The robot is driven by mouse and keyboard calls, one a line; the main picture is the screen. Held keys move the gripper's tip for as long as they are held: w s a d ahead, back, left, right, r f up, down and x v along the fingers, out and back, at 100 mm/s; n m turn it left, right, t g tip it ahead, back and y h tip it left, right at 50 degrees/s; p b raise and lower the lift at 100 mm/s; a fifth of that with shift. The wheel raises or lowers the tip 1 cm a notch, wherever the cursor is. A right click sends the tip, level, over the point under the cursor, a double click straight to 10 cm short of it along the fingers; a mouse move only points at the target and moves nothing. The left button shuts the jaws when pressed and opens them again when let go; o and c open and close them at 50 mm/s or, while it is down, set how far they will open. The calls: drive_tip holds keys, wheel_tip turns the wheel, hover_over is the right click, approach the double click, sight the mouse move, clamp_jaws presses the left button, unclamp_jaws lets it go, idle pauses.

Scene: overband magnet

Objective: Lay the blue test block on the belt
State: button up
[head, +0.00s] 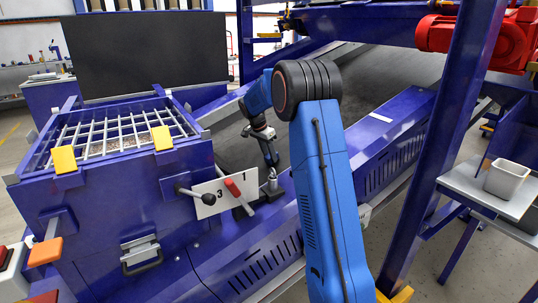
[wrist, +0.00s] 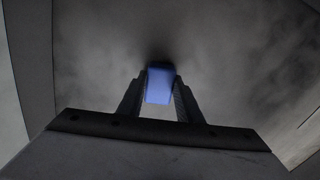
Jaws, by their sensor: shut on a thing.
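My gripper (wrist: 161,98) is shut on the blue test block (wrist: 160,86), which shows between the two fingers in the wrist view. A dark shadow lies just beyond the block on the grey belt. The belt (head: 360,75) also shows in the head view as a dark band running up to the back right. In the head view my gripper (head: 271,158) points down over the lower part of the belt, behind the blue side frame. The block cannot be made out in the head view. I cannot tell whether it touches the belt.
A blue hopper with a white grid (head: 115,135) and yellow tabs stands at the left. A blue post (head: 440,150) and a shelf with a white bin (head: 506,178) are at the right.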

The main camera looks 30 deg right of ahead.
drive_tip(key=o, duration=1.1)
drive_tip(key=v, duration=1.7)
drive_tip(key=shift+r, duration=0.15)
drive_tip(key=shift+a, duration=0.1)
